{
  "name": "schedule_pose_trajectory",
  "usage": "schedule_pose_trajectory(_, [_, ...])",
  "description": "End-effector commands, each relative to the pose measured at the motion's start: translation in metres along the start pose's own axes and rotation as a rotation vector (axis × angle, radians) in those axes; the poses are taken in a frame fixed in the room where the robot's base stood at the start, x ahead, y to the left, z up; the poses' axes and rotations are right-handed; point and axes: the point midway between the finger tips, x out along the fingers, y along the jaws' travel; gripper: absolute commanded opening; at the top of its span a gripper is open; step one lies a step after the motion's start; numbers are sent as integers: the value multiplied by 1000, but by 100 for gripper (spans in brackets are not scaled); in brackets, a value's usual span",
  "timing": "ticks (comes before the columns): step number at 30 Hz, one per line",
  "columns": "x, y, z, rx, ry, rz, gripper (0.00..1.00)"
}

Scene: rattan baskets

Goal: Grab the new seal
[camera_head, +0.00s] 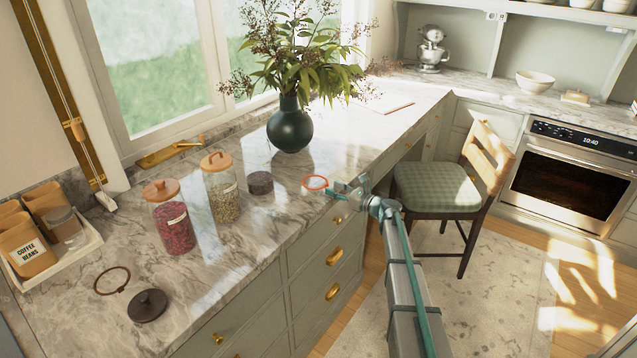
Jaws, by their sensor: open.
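An orange-red ring (315,182), which looks like a seal, lies flat on the marble counter near its front edge. A darker brown ring (98,286) with a small tab, also seal-like, lies at the left front of the counter; I cannot tell from looks alone which is the new one. My gripper (332,191) is open and low at the counter edge, just right of the orange-red ring. Its fingertips are small in view and appear close to the ring's right side; I cannot tell whether they touch it. No seal is visibly held.
Left of the orange-red ring stand a short dark round container (260,182) and two glass jars, one with green contents (222,190) and one with red (174,228). A dark lid (147,305) lies in front. A vase (290,127) with branches stands behind. A chair (440,187) is at right.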

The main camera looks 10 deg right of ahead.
Motion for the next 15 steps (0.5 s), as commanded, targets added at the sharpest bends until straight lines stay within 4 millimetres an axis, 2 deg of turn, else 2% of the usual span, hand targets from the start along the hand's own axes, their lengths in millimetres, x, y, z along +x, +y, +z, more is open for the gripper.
schedule_pose_trajectory(1, [9, -2, 2, 1, 0, 0, 46])
schedule_pose_trajectory(4, [19, -1, 1, 1, 0, 0, 46])
schedule_pose_trajectory(12, [21, 0, 0, 0, 0, -1, 46])
schedule_pose_trajectory(15, [21, 0, 0, 0, 0, -1, 29])
